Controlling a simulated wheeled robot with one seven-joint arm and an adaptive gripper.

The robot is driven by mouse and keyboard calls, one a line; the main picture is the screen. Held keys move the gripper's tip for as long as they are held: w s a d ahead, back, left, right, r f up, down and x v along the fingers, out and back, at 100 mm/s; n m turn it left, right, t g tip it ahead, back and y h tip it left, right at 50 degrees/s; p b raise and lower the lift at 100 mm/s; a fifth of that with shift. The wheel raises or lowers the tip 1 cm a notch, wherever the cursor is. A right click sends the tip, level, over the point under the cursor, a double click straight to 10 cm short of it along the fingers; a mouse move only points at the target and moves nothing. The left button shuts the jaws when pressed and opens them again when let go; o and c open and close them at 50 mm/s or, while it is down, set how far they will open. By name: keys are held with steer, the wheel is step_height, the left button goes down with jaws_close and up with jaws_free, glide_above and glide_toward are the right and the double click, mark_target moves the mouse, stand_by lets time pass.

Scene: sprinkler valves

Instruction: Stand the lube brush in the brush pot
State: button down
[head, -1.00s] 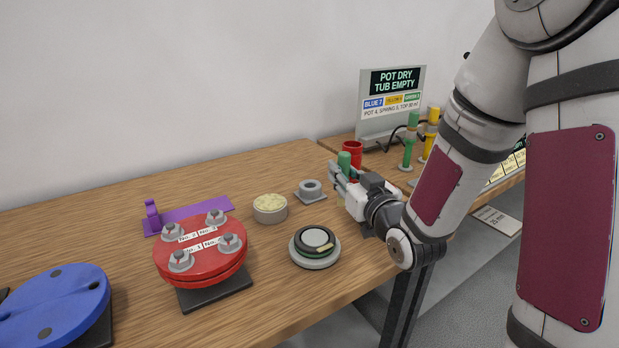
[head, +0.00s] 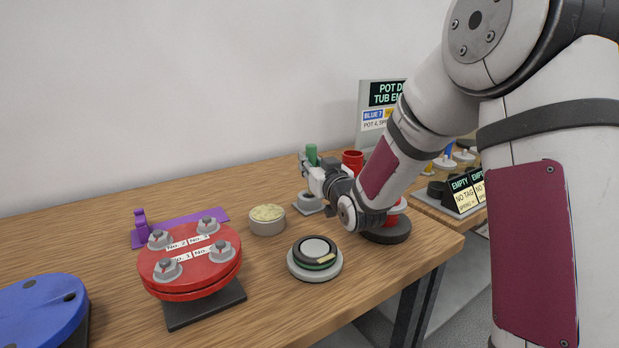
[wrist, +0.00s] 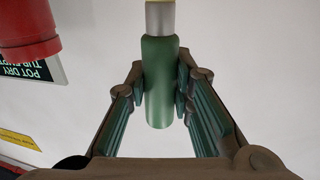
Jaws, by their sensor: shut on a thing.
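The lube brush (head: 311,154) has a green handle that sticks up above my gripper (head: 309,170) in the head view. In the wrist view my gripper (wrist: 162,97) is shut on the green handle of the brush (wrist: 159,72), with one finger on each side. A metal ferrule shows beyond the handle there, at the top edge; the bristles are almost wholly out of frame. A grey round holder on a square base, which looks like the brush pot (head: 308,207), stands on the table below my gripper. My gripper partly hides it, and the gap between brush and pot cannot be told.
A red cup (head: 352,158) stands behind my gripper. A tub of cream-coloured grease (head: 267,219) is to the left. A round part with a dark ring (head: 315,258) lies in front. A red bolted flange (head: 189,262) and purple piece (head: 185,225) are further left.

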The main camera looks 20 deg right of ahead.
steer(key=shift+w+a+f, duration=0.1)
steer(key=shift+w+f, duration=0.05)
steer(key=shift+w, duration=0.35)
steer(key=shift+f+b, duration=0.4)
steer(key=shift+f, duration=1.25)
steer(key=shift+f, duration=0.15)
steer(key=c, duration=1.4)
jaws_free()
steer(key=shift+s+r, duration=0.2)
steer(key=s, duration=0.4)
steer(key=s+d, duration=0.1)
steer(key=s, duration=0.6)
steer(key=shift+s+d+p, duration=0.25)
steer(key=shift+s+p, duration=0.05)
steer(key=shift+p, duration=0.05)
